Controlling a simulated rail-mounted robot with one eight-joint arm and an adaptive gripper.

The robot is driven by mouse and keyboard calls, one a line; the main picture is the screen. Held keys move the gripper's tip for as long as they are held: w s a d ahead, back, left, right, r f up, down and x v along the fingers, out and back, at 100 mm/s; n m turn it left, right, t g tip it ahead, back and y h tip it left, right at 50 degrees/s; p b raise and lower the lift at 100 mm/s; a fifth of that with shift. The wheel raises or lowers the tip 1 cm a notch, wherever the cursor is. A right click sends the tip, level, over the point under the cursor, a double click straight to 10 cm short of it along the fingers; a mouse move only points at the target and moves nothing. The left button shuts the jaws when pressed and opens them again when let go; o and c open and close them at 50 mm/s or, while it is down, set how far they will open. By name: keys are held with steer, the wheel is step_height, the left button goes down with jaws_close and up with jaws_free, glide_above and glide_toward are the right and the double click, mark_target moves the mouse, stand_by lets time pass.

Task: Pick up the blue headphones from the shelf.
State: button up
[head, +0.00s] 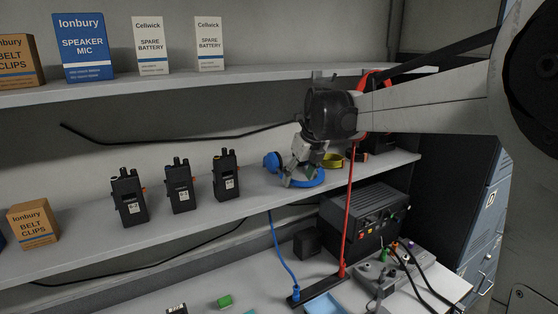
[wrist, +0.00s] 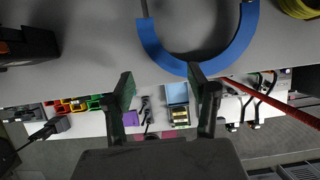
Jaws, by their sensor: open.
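The blue headphones (head: 306,181) lie on the middle shelf (head: 245,198), partly hidden behind my gripper (head: 293,178) in the head view. Their blue cable (head: 281,250) hangs over the shelf edge down to the bench. In the wrist view the curved blue band of the headphones (wrist: 166,58) crosses the top of the picture. My gripper (wrist: 164,92) is open and empty there. The bottom of the band lies just ahead of the fingertips, nearest the right finger. Whether a finger touches it I cannot tell.
Several black radios (head: 177,186) stand left on the same shelf. A yellow coil (head: 333,160) lies just right of the headphones. A red cable (head: 349,210) hangs at the right. Boxes (head: 84,46) stand on the upper shelf (head: 130,83) above. Bare shelf lies between radios and headphones.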

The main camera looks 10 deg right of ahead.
mark_target(277, 158)
steer(key=w+a+p, duration=0.1)
steer(key=w, duration=0.3)
steer(key=w+a, duration=0.1)
steer(key=w, duration=0.3)
steer(key=w+a+p, duration=0.1)
steer(key=w+a, duration=0.1)
steer(key=w, duration=0.2)
steer(key=shift+w+p, duration=0.1)
steer(key=shift+p, duration=0.25)
steer(key=shift+w, duration=0.25)
steer(key=shift+w+a+f+p, duration=0.1)
steer(key=shift+f+p, duration=0.2)
steer(key=shift+f, duration=0.25)
steer(key=c, duration=0.8)
